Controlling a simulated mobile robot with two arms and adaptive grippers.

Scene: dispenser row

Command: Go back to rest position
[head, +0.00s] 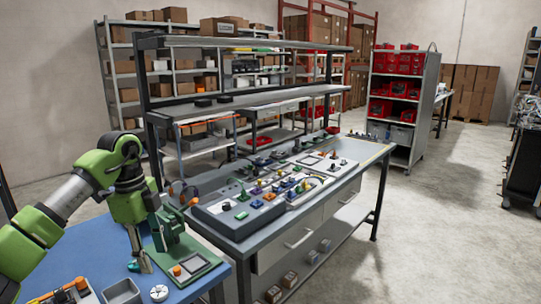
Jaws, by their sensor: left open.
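My left arm comes in from the left, green and grey, bent at the elbow. Its gripper (143,264) hangs low over the blue table (210,285), pointing down. It is open, and I see nothing between its fingers. A green fixture (172,230) with a flat base stands just right of the gripper. Whether the two touch is hard to tell at this size. My right gripper is out of view.
A grey tray (122,292) and a white round part (159,293) lie on the blue table. A grey workbench (375,155) with many small coloured parts stands to the right. A cart with red bins (397,90) stands behind it. The floor at right (450,220) is clear.

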